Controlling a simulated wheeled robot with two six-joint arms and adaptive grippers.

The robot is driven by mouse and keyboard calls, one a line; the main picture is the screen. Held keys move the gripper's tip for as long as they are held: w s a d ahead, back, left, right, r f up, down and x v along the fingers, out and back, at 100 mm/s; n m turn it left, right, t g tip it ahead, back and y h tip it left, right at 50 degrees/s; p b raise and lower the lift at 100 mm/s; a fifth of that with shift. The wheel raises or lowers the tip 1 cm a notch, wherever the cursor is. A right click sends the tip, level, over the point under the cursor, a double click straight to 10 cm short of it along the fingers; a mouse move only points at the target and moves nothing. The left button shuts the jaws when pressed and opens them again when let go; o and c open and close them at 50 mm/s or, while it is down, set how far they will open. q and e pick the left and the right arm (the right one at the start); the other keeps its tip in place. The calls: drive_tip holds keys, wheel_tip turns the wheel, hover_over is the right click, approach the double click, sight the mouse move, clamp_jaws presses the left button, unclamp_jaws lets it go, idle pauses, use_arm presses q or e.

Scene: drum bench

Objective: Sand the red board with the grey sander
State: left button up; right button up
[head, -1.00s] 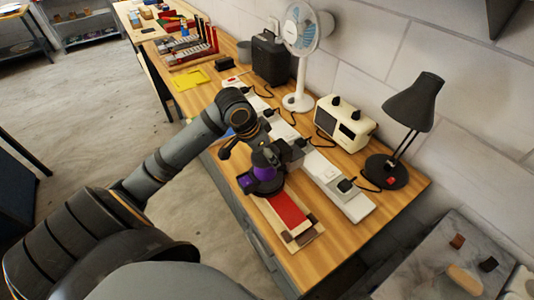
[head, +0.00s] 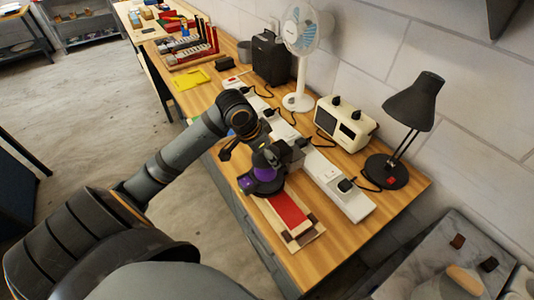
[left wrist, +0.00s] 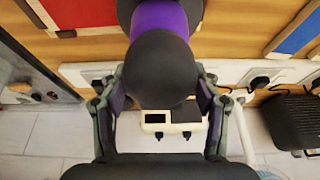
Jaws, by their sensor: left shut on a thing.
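The red board (head: 288,208) lies in a pale wooden frame near the front end of the bench. It also shows at the upper left of the left wrist view (left wrist: 82,12). A purple and dark grey sander (head: 268,174) stands at the board's far end and covers that part, so I cannot tell if its pad touches the board. My left gripper (head: 284,160) is shut on the sander. In the left wrist view the sander's dark round top (left wrist: 160,70) sits between the fingers. My right gripper is not in view.
A white power strip (head: 335,183) with plugs runs along the board's right side. A black lamp (head: 388,172), a cream boxy device (head: 345,122) and a white fan (head: 300,100) stand behind it. A blue panel (left wrist: 300,35) shows in the left wrist view.

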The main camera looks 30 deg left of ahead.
use_arm(q)
drive_tip(key=shift+s+d, duration=0.25)
drive_tip(key=shift+d, duration=0.25)
drive_tip(key=shift+s+d, duration=0.2)
drive_tip(key=shift+d, duration=0.3)
drive_tip(key=shift+s+d+f, duration=0.1)
drive_tip(key=shift+s+d, duration=0.25)
drive_tip(key=shift+d, duration=0.4)
drive_tip(key=shift+s+d+b, duration=0.1)
drive_tip(key=shift+d+b, duration=0.05)
drive_tip(key=shift+b, duration=0.15)
drive_tip(key=shift+s+d+r+p, duration=0.1)
drive_tip(key=shift+s+d+p, duration=0.1)
drive_tip(key=shift+d, duration=0.35)
drive_tip(key=shift+s+d+r+p, duration=0.1)
drive_tip(key=shift+d+p, duration=0.15)
drive_tip(key=shift+d, duration=0.3)
drive_tip(key=shift+s+d+r+p, duration=0.1)
drive_tip(key=shift+s+d+p, duration=0.1)
drive_tip(key=shift+d, duration=0.45)
